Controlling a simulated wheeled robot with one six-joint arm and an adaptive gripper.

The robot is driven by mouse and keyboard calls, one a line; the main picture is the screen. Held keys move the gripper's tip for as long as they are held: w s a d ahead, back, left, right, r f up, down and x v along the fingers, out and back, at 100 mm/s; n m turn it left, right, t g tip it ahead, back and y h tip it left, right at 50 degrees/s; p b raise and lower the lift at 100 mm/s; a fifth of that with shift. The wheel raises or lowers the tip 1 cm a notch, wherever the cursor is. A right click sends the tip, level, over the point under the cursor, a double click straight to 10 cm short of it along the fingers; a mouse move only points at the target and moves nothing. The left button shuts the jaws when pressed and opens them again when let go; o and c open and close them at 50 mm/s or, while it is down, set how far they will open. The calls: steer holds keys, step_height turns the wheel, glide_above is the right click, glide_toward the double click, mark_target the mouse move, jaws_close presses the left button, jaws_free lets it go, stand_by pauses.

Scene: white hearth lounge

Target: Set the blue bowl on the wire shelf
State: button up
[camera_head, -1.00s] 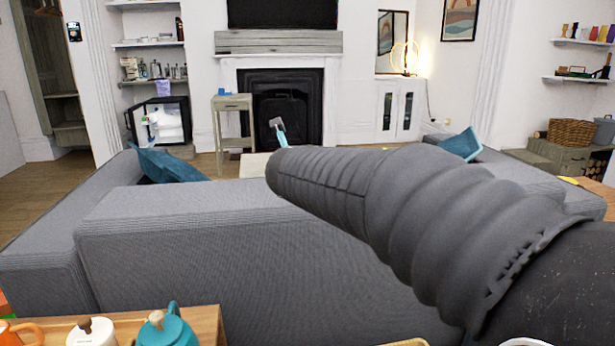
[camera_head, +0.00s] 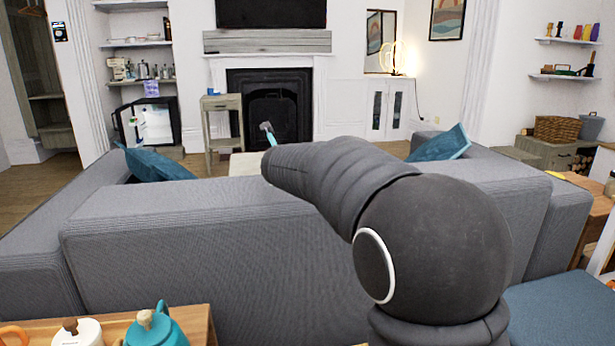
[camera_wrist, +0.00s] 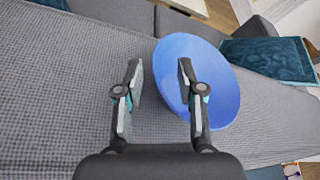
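The blue bowl (camera_wrist: 200,75) shows large and tilted in the wrist view, in front of the sofa and a cushion, and seems held off any surface. My gripper (camera_wrist: 161,76) has its right finger over the bowl and its left finger beside the bowl's near edge; it appears shut on the bowl's side, though the contact is unclear. In the head view my arm hides the bowl, and only a little of my gripper (camera_head: 269,134) shows past the arm's end, above the sofa. I cannot pick out a wire shelf for certain in either view.
A grey sofa (camera_head: 200,255) spans the middle. A wooden surface (camera_head: 200,322) with a teal teapot (camera_head: 157,328) is at the front left. Alcove shelves (camera_head: 140,84) stand at the back left, wall shelves (camera_head: 563,78) at the right. Floor is clear at the left.

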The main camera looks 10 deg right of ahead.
steer(key=shift+x, duration=1.3)
jaws_close()
steer(key=shift+r, duration=0.1)
